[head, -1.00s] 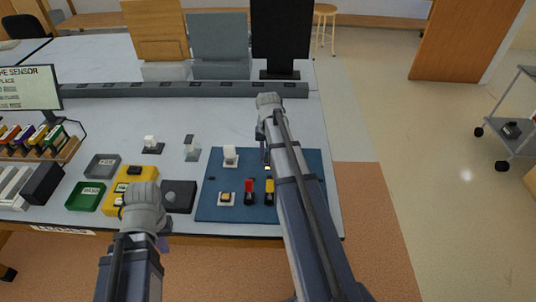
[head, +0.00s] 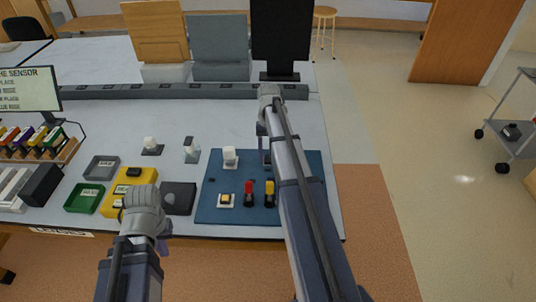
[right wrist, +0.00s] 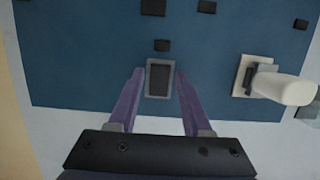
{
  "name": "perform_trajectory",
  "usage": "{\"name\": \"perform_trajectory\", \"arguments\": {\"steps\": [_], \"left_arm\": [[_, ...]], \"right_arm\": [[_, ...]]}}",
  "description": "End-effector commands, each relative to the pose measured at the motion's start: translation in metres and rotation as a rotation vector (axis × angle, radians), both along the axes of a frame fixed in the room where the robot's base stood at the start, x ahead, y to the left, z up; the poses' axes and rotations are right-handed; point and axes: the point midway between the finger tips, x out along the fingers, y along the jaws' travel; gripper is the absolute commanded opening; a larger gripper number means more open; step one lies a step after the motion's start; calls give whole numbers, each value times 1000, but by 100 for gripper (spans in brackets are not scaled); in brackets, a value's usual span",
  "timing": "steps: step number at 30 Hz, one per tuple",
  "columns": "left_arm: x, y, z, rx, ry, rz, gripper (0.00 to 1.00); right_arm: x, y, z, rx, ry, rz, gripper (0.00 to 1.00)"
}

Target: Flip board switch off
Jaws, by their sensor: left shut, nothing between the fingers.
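The blue board (head: 230,182) lies on the table in front of me and fills much of the right wrist view (right wrist: 80,60). A small dark rocker switch in a grey frame (right wrist: 159,78) sits on it near one edge. My right gripper (right wrist: 160,76) is open, with its purple fingertips on either side of the switch. I cannot tell if they touch the board. In the head view the right gripper (head: 266,152) hides the switch. My left gripper (head: 162,244) is shut and empty, low near the table's front edge, left of the board.
On the board stand a white lamp-like part (head: 230,155), red (head: 249,190) and yellow-topped (head: 269,190) parts and a yellow button (head: 226,200). Left are a dark block (head: 180,197), a yellow box (head: 118,200) and a green tray (head: 85,197).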

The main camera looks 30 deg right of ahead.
Motion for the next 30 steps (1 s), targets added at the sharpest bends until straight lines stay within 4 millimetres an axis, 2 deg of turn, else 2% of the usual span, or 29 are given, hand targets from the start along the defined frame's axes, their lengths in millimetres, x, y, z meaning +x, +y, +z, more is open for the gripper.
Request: {"name": "perform_trajectory", "arguments": {"steps": [1,3,11,16,20,30], "left_arm": [[0,0,0,0,0,0,0],[0,0,0,0,0,0,0],[0,0,1,0,0,0,0],[0,0,8,0,0,0,0],[0,0,20,0,0,0,0],[0,0,65,0,0,-1,0]], "right_arm": [[0,0,0,0,0,0,56],[0,0,0,-1,-1,0,62],[0,0,1,-1,-1,0,62],[2,-1,8,-1,-1,0,62],[4,-3,20,-1,-1,0,62],[14,-9,65,-1,-1,0,62]]}}
